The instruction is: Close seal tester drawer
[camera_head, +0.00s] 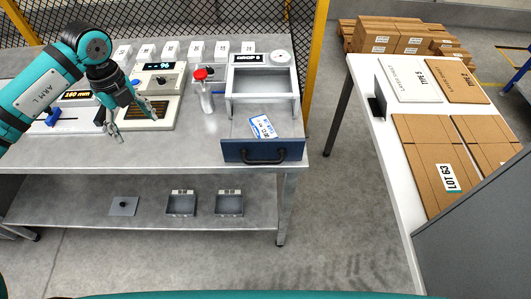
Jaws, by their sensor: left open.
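The seal tester (283,77) stands at the right end of the grey workbench, with a white frame top and a round dial. Its drawer (263,152) is pulled out toward me, with a dark blue front and a black handle (264,157). A blue and white packet (263,127) lies in the open drawer. My left gripper (131,124) is open and empty, above a device with a brown plate, well left of the drawer. My right gripper is out of view.
Several white boxes line the bench's back. A white table (382,128) with cardboard sheets stands right, across a floor gap.

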